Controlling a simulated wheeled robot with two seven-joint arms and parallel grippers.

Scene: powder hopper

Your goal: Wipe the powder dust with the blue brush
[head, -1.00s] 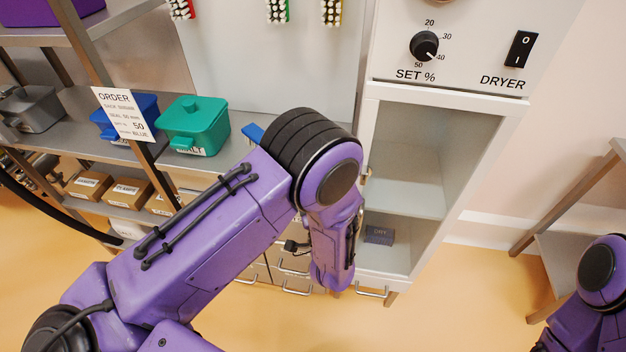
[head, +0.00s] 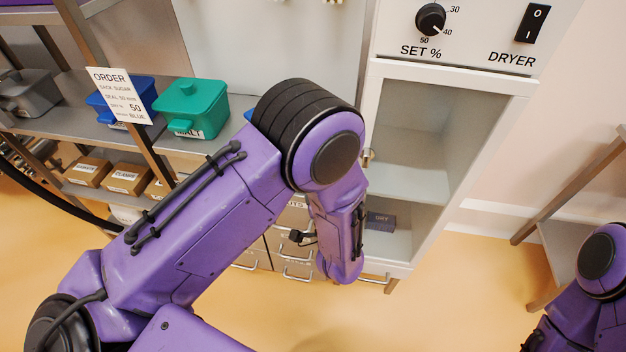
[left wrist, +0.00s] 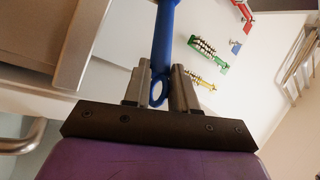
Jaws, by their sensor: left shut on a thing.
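In the left wrist view, my left gripper (left wrist: 160,74) is shut on the blue handle of the brush (left wrist: 164,35), with the handle's ring end between the fingers. The handle points away from the gripper, and its far end runs out of the top of the frame, so no bristles show. In the head view, my left arm's elbow covers the middle, and the left gripper is hidden. A small blue patch shows beside the elbow, but I cannot tell what it is. No powder dust can be made out. My right gripper is out of view; only part of my right arm shows.
The dryer cabinet (head: 387,160) stands open-fronted at right of centre, holding a dark DRY block (head: 380,221). A shelf (head: 60,145) at left carries a green MALT bin (head: 192,108), a blue bin (head: 138,92) and a grey bin (head: 28,93). Orange floor (head: 450,310) is clear in front.

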